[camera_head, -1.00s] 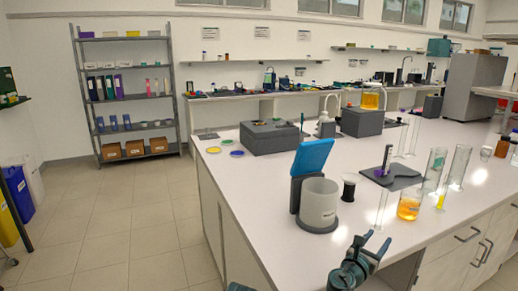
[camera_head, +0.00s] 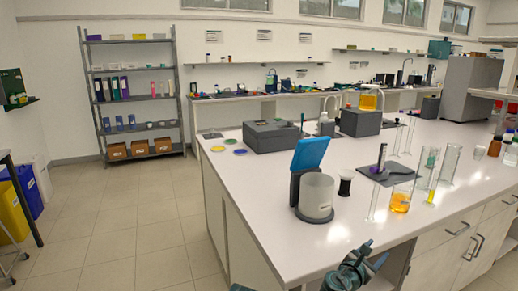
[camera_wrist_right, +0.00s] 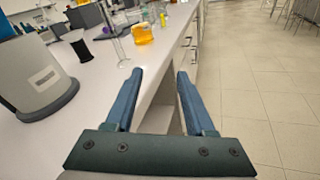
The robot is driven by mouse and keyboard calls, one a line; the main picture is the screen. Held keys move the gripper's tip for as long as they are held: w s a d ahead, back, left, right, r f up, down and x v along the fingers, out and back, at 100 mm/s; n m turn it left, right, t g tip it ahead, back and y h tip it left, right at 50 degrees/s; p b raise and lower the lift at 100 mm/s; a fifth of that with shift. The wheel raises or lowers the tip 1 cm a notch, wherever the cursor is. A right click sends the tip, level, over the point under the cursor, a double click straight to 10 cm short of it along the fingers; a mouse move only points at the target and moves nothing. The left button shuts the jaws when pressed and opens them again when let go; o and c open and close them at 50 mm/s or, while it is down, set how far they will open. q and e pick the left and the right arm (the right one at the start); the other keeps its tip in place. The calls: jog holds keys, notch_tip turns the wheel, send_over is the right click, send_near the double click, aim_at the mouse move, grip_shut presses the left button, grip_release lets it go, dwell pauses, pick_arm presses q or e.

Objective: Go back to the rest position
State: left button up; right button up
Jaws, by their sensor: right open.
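My right gripper (camera_head: 374,254) is at the bottom of the head view, at the near edge of the white bench (camera_head: 270,215). In the right wrist view its two blue fingers (camera_wrist_right: 160,75) stand apart with nothing between them. They point along the bench's edge, with drawer fronts and floor beyond. A small dark piece at the bottom edge of the head view (camera_head: 241,288) may be my left gripper; its fingers cannot be made out.
A grey lidded container (camera_head: 317,197) with a raised blue lid stands near the bench's front. A beaker of orange liquid (camera_head: 400,202) and several glass cylinders stand to its right. The floor left of the bench (camera_head: 120,225) is clear. Yellow and blue bins (camera_head: 12,212) stand far left.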

jog(key=s+a+f+m+g+y+p, duration=0.3)
jog(key=s+a+m, duration=0.3)
jog(key=a, duration=0.3)
jog(key=s+a+f+m+g+y+p, duration=0.3)
jog(key=s+a+m, duration=0.3)
jog(key=a, duration=0.3)
jog(key=s+a+f+m+g+y+p, duration=0.3)
jog(key=s+a+m+g+y, duration=0.2)
jog(key=a, duration=0.4)
jog(key=shift+s+a+f+m, duration=0.25)
jog(key=shift+s+m, duration=0.25)
jog(key=shift+m, duration=0.7)
